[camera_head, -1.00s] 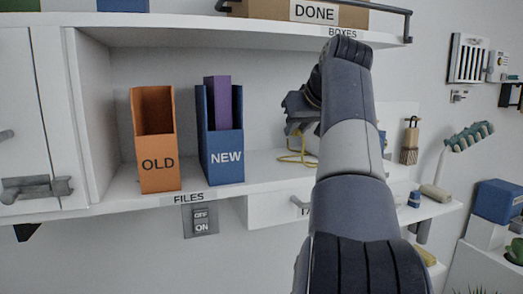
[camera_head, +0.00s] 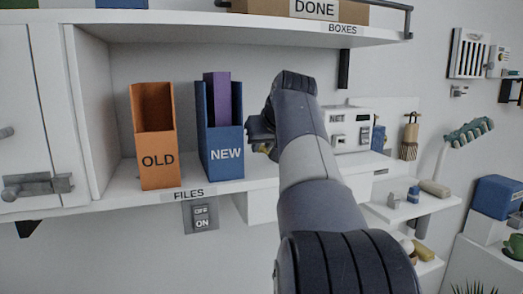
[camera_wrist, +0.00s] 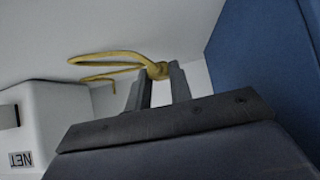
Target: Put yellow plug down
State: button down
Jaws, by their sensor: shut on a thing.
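The yellow plug (camera_wrist: 157,70) is between the fingertips of my gripper (camera_wrist: 158,80) in the wrist view. Its yellow cable (camera_wrist: 105,58) trails off to the left in a loop, against a pale surface. In the head view my gripper (camera_head: 260,131) is just right of the blue NEW file holder, above the white shelf. My arm hides most of the cable there, and a small bit of yellow (camera_head: 264,148) shows under the gripper. Whether the plug touches the shelf, I cannot tell.
The blue NEW holder (camera_head: 224,155) stands close left of my gripper, with a purple file (camera_head: 218,88) in it. The orange OLD holder (camera_head: 157,160) is further left. The white NET box (camera_head: 338,118) stands to the right on the shelf. An upper shelf (camera_head: 170,27) is overhead.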

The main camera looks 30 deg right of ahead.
jog(key=shift+w+a+f, duration=0.15)
jog(key=shift+w+f, duration=0.05)
jog(key=shift+f, duration=0.35)
jog(key=shift+f, duration=0.6)
jog(key=c, duration=1.3)
grip_release()
jog(key=shift+o, duration=0.2)
jog(key=shift+r, duration=0.1)
jog(key=shift+r, duration=0.3)
jog(key=v, duration=1.2)
jog(key=shift+r, duration=0.2)
